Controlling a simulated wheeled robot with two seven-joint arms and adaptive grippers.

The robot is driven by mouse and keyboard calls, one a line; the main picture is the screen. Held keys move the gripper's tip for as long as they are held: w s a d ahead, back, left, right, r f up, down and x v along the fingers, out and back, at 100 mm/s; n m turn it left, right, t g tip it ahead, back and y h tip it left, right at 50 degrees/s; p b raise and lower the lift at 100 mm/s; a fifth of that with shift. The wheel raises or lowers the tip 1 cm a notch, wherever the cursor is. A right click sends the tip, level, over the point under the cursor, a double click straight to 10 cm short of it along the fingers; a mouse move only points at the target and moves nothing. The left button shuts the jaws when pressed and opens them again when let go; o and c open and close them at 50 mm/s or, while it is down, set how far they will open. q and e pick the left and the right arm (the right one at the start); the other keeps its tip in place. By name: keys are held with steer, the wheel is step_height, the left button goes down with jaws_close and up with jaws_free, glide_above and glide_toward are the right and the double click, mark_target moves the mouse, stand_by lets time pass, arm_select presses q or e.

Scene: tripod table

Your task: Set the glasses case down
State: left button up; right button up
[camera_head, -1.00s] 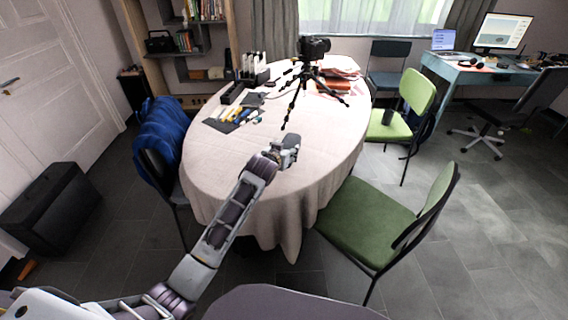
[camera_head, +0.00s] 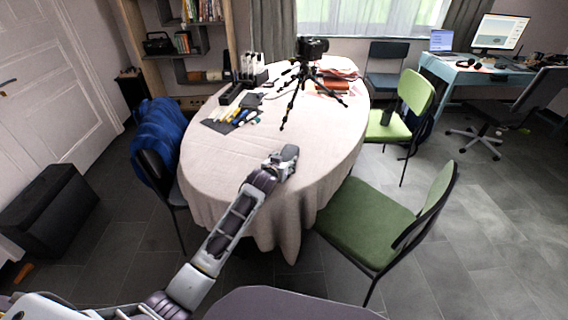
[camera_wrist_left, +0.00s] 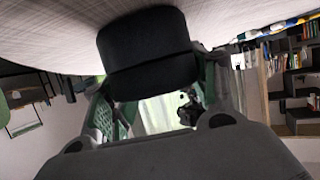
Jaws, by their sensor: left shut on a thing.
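My left gripper (camera_head: 280,163) is over the near part of the round table (camera_head: 325,140), which has a pale cloth. It is shut on the dark glasses case (camera_head: 290,152), which looks small in the head view. In the left wrist view the case (camera_wrist_left: 148,50) is a dark rounded block between the two green-sided fingers of the gripper (camera_wrist_left: 155,85). The cloth shows right behind the case there. I cannot tell whether the case touches the table. My right gripper is not in view.
A camera on a black tripod (camera_head: 300,85) stands farther back on the table. Pens on a dark mat (camera_head: 235,115), a black organizer (camera_head: 232,93) and books (camera_head: 335,85) are also there. The cloth around the gripper is clear. A green chair (camera_head: 370,215) stands at right.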

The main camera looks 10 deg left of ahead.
arm_select(q)
steer(key=o, duration=1.2)
steer(key=shift+f, duration=0.1)
steer(key=shift+c, duration=0.2)
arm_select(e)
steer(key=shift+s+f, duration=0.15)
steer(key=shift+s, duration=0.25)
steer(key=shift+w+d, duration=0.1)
